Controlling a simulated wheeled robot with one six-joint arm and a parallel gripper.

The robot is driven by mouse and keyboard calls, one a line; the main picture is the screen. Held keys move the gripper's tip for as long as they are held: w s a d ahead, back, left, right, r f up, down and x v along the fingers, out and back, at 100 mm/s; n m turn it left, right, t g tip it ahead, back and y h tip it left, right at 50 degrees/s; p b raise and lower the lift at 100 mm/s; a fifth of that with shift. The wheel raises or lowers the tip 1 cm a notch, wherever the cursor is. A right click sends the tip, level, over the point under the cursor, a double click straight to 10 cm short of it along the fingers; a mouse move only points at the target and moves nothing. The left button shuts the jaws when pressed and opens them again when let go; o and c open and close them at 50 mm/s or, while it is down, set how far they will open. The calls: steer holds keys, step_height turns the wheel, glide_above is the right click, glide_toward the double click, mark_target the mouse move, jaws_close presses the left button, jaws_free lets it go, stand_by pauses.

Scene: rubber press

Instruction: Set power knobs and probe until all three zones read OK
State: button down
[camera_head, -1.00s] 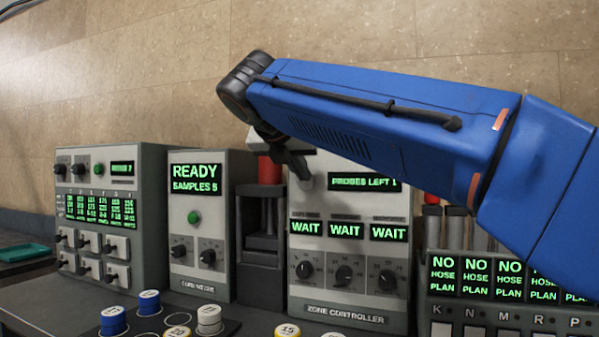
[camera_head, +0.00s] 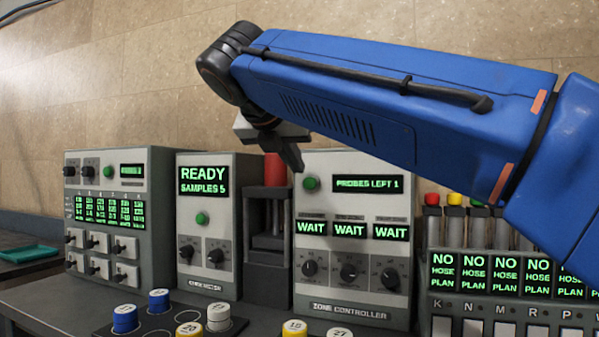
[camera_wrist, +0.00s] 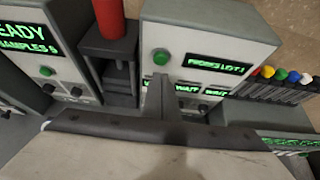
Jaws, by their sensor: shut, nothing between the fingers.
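The zone controller (camera_head: 384,300) is a light box in the middle of the bench. Its top display (camera_head: 368,184) reads PROBES LEFT 1. Its three zone displays (camera_head: 349,231) each read WAIT. Below them are three black power knobs (camera_head: 348,271), and a green button (camera_head: 310,183) sits at the upper left. The green button also shows in the wrist view (camera_wrist: 161,57). My gripper (camera_head: 293,160) is shut and empty, in front of and above the controller's upper left corner. In the wrist view my gripper (camera_wrist: 163,95) partly covers the zone displays.
Left of the controller stand a dark press with a red cylinder (camera_head: 276,169) and a box (camera_head: 203,174) reading READY, SAMPLES 5. Further left is a panel with switches (camera_head: 104,207). Numbered pucks (camera_head: 159,300) stand in front. Right are NO HOSE PLAN displays (camera_head: 474,272).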

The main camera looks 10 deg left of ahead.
steer(key=shift+v, duration=2.65)
